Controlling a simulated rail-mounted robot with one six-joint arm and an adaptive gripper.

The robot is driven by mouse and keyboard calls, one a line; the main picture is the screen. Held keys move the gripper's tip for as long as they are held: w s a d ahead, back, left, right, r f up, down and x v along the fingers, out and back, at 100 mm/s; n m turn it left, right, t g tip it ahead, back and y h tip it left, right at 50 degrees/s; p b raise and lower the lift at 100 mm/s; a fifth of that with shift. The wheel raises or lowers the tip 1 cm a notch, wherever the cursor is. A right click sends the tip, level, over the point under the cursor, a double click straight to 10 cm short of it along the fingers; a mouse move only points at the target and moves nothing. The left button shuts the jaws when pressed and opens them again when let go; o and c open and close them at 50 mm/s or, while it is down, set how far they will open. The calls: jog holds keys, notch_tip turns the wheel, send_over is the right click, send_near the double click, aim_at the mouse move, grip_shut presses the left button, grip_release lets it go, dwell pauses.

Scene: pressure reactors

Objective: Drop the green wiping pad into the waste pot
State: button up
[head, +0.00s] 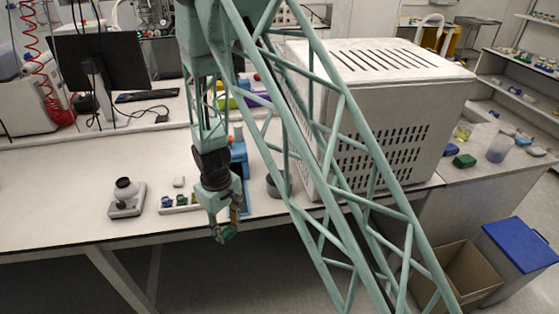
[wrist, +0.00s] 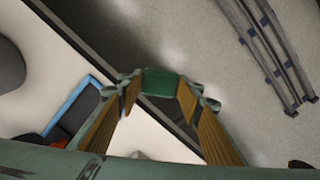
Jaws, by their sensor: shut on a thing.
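My gripper (head: 226,234) points down at the bench's front edge. It is shut on the green wiping pad (wrist: 161,83), which sits between the fingertips in the wrist view. Part of the green pad (head: 224,236) also shows at the fingertips in the head view. In the wrist view the pad appears over the bench edge and the floor. A dark grey round pot (head: 273,187), likely the waste pot, stands on the bench to the right of my gripper, beside the white cabinet. My lattice arm partly covers it, and its inside is hidden.
The large white vented cabinet (head: 385,115) fills the bench's right side. A blue-edged tray (wrist: 84,101) lies near the gripper. A small device (head: 126,198) stands to the left. A cardboard bin (head: 460,272) and a blue-lidded bin (head: 520,245) stand on the floor at right.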

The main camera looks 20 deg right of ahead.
jog(key=shift+m, duration=0.3)
jog(key=w+d+r, duration=0.1)
jog(key=w+d, duration=0.1)
jog(key=d, duration=0.1)
jog(key=w+d+r+p, duration=0.1)
jog(key=w+d+r, duration=0.1)
jog(key=w, duration=0.1)
jog(key=w+d+r+p, duration=0.1)
jog(key=w+d+r, duration=0.1)
jog(key=w+d, duration=0.1)
jog(key=shift+w+d+r, duration=0.15)
jog(key=shift+d+r, duration=0.1)
jog(key=shift+d, duration=0.1)
jog(key=w+d+r+p, duration=0.1)
jog(key=w+d+r, duration=0.3)
jog(key=d, duration=0.3)
jog(key=w+d+r+p, duration=0.2)
jog(key=w+d+r, duration=0.2)
jog(key=d, duration=0.3)
jog(key=shift+w+d+m, duration=0.2)
jog(key=shift+d+m, duration=0.05)
jog(key=shift+m, duration=0.05)
jog(key=shift+f, duration=0.2)
jog(key=shift+f+b, duration=1.65)
jog(key=shift+f, duration=1.9)
